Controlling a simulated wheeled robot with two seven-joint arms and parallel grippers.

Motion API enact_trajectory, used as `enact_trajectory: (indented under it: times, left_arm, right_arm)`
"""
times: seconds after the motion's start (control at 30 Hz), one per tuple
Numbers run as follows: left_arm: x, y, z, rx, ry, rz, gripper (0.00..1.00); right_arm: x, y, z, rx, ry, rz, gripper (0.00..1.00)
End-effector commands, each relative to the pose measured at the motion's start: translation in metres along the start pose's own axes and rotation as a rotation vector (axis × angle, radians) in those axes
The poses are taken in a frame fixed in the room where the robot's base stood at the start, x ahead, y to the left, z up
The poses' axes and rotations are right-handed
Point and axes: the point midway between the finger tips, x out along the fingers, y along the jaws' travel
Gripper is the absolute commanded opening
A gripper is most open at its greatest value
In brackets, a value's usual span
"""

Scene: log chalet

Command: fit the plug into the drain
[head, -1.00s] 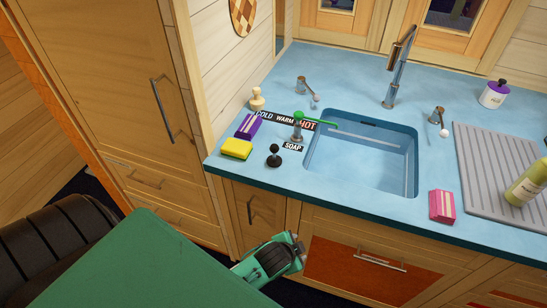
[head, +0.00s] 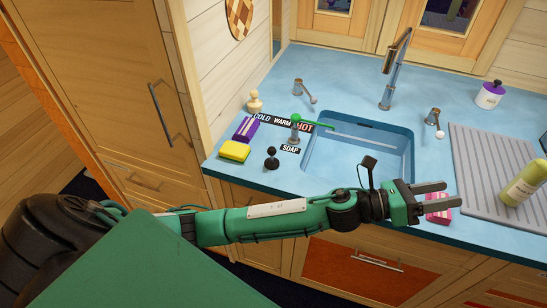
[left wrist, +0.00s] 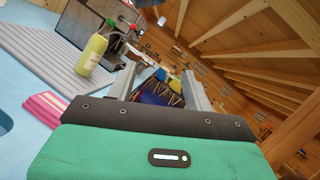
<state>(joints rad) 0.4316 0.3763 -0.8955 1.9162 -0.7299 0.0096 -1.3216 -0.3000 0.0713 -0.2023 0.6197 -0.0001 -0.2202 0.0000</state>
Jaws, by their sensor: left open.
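The black plug (head: 271,158), with a round knob on top, stands on the blue counter left of the sink basin (head: 330,150). I see no drain hole; my left arm crosses the basin's front and hides part of it. My left gripper (head: 449,194) is open and empty, at the basin's front right, well to the right of the plug. In the left wrist view, nothing is between the fingers. My right gripper is not in view.
A yellow sponge (head: 234,151), a purple box (head: 246,129) and a wooden peg-shaped piece (head: 255,102) stand left of the plug. A green-topped soap pump (head: 295,130) and a tall faucet (head: 391,75) rise behind.

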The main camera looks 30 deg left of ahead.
Motion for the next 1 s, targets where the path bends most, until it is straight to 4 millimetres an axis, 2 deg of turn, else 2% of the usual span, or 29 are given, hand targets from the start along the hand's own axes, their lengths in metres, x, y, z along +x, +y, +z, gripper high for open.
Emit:
enact_trajectory:
  times: [0.1, 0.2, 0.27, 0.37, 0.47, 0.57, 0.67, 0.77, 0.9, 1.0]
  left_arm:
    - [0.012, -0.030, -0.014, 0.375, 0.123, -0.239, 0.52]
    - [0.007, -0.043, -0.034, 0.674, 0.219, -0.447, 0.52]
    - [0.000, -0.044, -0.047, 0.847, 0.277, -0.576, 0.52]
    - [-0.019, -0.035, -0.065, 1.117, 0.373, -0.802, 0.52]
    - [-0.047, -0.012, -0.075, 1.355, 0.474, -1.042, 0.52]
    - [-0.080, 0.023, -0.074, 1.551, 0.583, -1.299, 0.52]
    - [-0.116, 0.065, -0.059, 1.690, 0.703, -1.572, 0.52]
    - [-0.156, 0.110, -0.027, 1.756, 0.833, -1.859, 0.52]
    - [-0.209, 0.163, 0.038, 1.708, 1.012, -2.244, 0.52]
    - [-0.241, 0.187, 0.087, 1.597, 1.113, -2.458, 0.52]
  right_arm:
    - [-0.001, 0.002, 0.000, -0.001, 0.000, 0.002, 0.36]
    - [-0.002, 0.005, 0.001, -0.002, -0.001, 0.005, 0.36]
    - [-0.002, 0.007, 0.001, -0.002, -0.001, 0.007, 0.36]
    - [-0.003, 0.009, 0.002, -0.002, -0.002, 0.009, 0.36]
    - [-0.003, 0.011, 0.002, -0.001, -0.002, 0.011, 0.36]
    - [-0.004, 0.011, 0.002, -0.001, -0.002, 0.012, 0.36]
    - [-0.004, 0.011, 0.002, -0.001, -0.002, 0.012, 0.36]
    - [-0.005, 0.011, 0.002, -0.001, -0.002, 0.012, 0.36]
    - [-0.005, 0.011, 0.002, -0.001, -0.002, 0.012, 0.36]
    - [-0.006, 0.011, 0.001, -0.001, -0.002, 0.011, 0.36]
